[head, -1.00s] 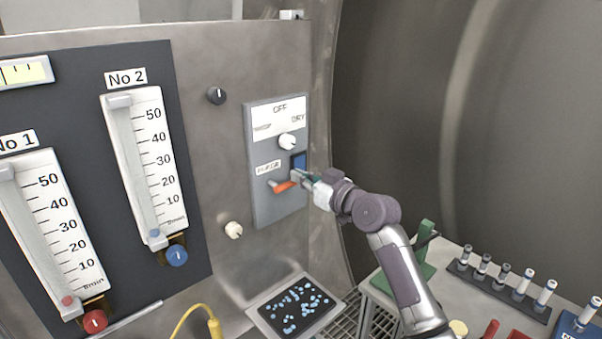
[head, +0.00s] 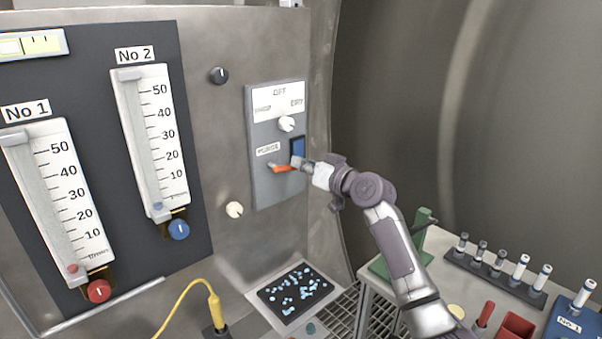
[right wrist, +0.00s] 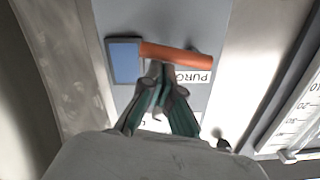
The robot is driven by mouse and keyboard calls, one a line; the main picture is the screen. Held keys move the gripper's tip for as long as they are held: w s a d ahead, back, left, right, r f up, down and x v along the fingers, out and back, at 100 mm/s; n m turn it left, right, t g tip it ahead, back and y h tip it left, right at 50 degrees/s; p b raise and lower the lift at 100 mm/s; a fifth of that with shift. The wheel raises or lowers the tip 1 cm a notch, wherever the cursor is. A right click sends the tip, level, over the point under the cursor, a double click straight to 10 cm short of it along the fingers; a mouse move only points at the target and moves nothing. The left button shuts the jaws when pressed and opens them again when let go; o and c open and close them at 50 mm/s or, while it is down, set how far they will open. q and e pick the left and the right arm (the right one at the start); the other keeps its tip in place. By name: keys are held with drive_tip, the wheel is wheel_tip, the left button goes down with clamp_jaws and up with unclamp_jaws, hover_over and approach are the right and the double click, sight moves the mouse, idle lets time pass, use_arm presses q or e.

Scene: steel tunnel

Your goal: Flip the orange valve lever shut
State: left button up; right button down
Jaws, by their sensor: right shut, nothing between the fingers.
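The orange valve lever (head: 284,169) sits on the grey purge panel (head: 276,192) on the steel wall, beside a blue plate (head: 298,146). It lies roughly level in the head view. In the right wrist view the orange lever (right wrist: 178,54) runs across the top, from the blue plate (right wrist: 125,62) over the PURGE label. My right gripper (head: 303,163) is at the lever's right end in the head view. In the right wrist view its shut, empty fingertips (right wrist: 160,70) are just below the lever; I cannot tell whether they touch it. My left gripper is not in view.
A white knob (head: 286,124) is above the lever on the panel. Two flow gauges (head: 150,140) are at the left. Below are a tray with blue pieces (head: 296,291) and a yellow cable (head: 196,288). A table with a vial rack (head: 495,275) stands at the right.

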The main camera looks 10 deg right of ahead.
use_arm(q)
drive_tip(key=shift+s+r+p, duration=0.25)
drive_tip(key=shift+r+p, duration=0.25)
drive_tip(key=shift+p, duration=0.2)
use_arm(e)
drive_tip(key=f+m, duration=0.1)
drive_tip(key=m, duration=0.3)
drive_tip(key=a+f+m, duration=0.1)
drive_tip(key=f+m, duration=0.1)
drive_tip(key=m, duration=0.3)
drive_tip(key=s+f+m+y, duration=0.1)
drive_tip(key=f+m, duration=0.1)
drive_tip(key=m, duration=0.2)
drive_tip(key=shift+s+a, duration=0.1)
drive_tip(key=shift+a, duration=0.2)
drive_tip(key=shift+a+f, duration=0.1)
drive_tip(key=shift+a, duration=0.1)
drive_tip(key=shift+a+f, duration=0.15)
drive_tip(key=shift+f, duration=0.05)
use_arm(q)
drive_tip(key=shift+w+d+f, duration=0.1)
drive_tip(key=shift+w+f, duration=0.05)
use_arm(e)
drive_tip(key=shift+d, duration=0.2)
